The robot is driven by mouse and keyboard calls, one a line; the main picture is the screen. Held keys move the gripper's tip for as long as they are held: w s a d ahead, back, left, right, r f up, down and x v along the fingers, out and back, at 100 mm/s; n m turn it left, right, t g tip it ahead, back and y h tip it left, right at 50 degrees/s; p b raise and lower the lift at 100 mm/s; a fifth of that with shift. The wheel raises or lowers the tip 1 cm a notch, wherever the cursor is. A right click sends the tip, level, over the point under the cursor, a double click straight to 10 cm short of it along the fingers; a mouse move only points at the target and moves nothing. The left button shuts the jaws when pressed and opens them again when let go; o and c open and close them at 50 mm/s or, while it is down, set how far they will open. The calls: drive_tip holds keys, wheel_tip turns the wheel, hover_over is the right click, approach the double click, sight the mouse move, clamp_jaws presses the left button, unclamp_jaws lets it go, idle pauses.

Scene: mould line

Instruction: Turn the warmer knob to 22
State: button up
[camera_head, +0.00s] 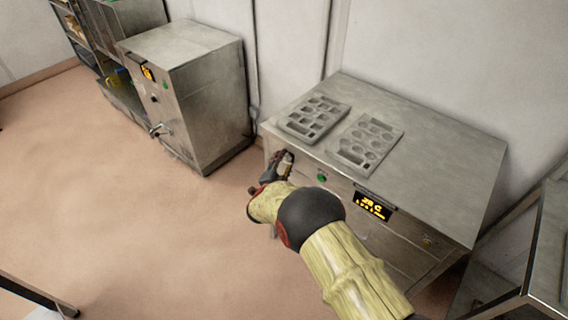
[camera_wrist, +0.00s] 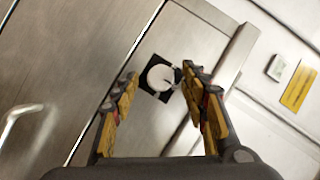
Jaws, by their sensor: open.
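The knob (camera_wrist: 158,76) is a pale round dial on a black square plate, on a metal front panel in the wrist view. A dark mark shows at its right side. My gripper (camera_wrist: 161,88) is open, with one finger to each side of the knob in the picture; I cannot tell whether either touches it. In the head view my gripper (camera_head: 279,168) is at the left end of the front of the steel cabinet (camera_head: 440,150), and the knob cannot be made out clearly there. The cabinet's orange display (camera_head: 372,206) is lit, too small to read surely.
Two mould trays, one left (camera_head: 313,118) and one right (camera_head: 366,142), lie on the cabinet top. A green button (camera_head: 321,178) is on its front. Another steel cabinet (camera_head: 190,90) stands at the back left. The floor (camera_head: 110,200) between is clear.

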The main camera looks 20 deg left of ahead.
drive_tip(key=c, duration=1.1)
drive_tip(key=shift+c, duration=0.2)
